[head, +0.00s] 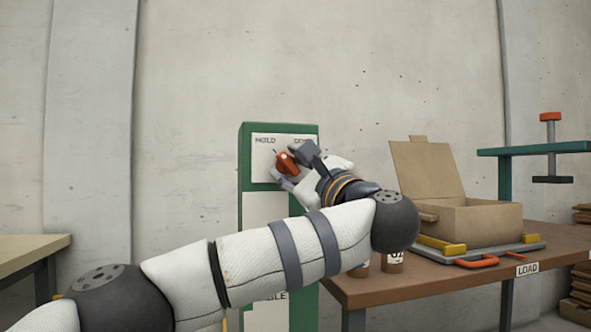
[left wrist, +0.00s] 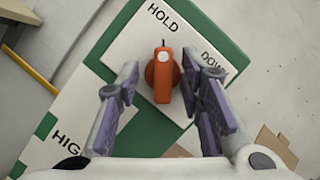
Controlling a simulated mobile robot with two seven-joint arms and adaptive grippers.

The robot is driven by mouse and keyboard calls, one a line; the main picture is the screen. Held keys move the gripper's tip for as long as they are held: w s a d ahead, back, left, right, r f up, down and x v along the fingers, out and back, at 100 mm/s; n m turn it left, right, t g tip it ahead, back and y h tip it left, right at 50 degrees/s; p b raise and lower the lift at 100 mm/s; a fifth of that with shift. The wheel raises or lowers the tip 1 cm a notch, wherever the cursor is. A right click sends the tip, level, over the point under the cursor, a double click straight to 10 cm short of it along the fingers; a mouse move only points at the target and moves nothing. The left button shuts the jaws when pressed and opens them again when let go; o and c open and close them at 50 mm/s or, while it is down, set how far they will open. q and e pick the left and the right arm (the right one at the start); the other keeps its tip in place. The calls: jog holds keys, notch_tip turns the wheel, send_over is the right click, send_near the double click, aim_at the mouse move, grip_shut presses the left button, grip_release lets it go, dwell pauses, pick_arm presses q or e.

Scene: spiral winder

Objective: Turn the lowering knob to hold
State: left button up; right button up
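The orange lowering knob (head: 286,163) sits on a white plate marked HOLD and DOWN, on a green-framed post. In the left wrist view the knob (left wrist: 161,78) has a white dot at its upper end, pointing at a short black mark below HOLD. DOWN is printed to its right. My left gripper (head: 297,166) is at the plate, in front of the knob. In the left wrist view its two purple-padded fingers (left wrist: 163,106) stand open on either side of the knob, with a gap on each side. My right gripper is not in view.
A brown table (head: 440,283) at right holds an open cardboard box (head: 466,222) on a tray with a red handle, and cups. A teal press arm (head: 530,150) with a red knob stands behind. Another table (head: 30,250) is at left. The wall is bare.

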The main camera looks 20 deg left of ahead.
pick_arm(q)
jog(key=v, duration=1.1)
jog(key=shift+w+d+f, duration=0.1)
jog(key=shift+d, duration=0.15)
jog(key=shift+s+d, duration=0.15)
jog(key=shift+s, duration=0.25)
